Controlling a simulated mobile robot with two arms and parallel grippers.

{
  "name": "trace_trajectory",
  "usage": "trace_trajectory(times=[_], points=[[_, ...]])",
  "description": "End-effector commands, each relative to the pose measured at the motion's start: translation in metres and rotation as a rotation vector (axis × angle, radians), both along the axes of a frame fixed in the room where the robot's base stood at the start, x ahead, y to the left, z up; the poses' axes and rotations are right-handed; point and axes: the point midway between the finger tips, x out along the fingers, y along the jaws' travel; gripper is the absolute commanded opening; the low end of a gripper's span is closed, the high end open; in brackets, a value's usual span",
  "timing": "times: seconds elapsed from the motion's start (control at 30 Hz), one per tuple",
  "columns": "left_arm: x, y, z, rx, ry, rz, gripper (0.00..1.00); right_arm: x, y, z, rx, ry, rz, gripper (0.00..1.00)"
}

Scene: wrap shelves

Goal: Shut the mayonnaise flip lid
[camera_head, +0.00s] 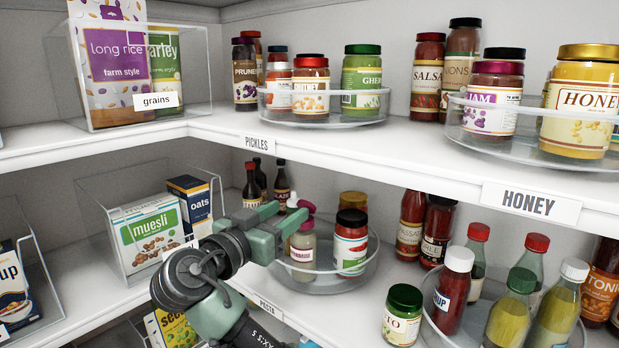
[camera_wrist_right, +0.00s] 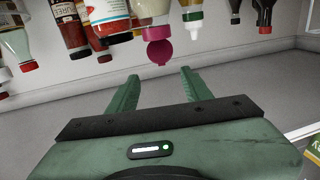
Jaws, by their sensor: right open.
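The mayonnaise appears to be the pale bottle with a pink flip lid (camera_head: 302,206) on the lower turntable (camera_head: 330,283); the lid stands up, open. My right gripper (camera_head: 288,215) is in front of the bottle and hides part of its top. In the right wrist view the scene is upside down, and the round pink lid (camera_wrist_right: 159,52) hangs open from its cap. There my right gripper (camera_wrist_right: 160,75) is open and empty, its two fingers pointing at the lid with a small gap. My left gripper is not in view.
A red jar (camera_head: 350,245) stands on the turntable just right of the bottle. Dark bottles (camera_head: 281,185) stand behind. A clear bin with muesli (camera_head: 150,240) is at left. The upper shelf edge (camera_head: 380,165) runs above my gripper. A green-lidded jar (camera_head: 403,313) stands at front right.

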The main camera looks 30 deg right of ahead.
Motion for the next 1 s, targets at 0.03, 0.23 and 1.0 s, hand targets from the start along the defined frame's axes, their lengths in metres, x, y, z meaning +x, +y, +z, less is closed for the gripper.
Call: trace_trajectory(times=[0.03, 0.23, 1.0], points=[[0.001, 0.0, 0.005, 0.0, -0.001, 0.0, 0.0, 0.002, -0.004, 0.002, -0.001, 0.002, -0.004, 0.5], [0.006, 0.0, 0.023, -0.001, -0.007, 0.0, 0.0, 0.017, -0.03, 0.003, -0.003, 0.004, -0.006, 0.5], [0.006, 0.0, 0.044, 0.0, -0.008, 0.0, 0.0, 0.039, -0.065, -0.002, 0.0, 0.001, -0.001, 0.14]])
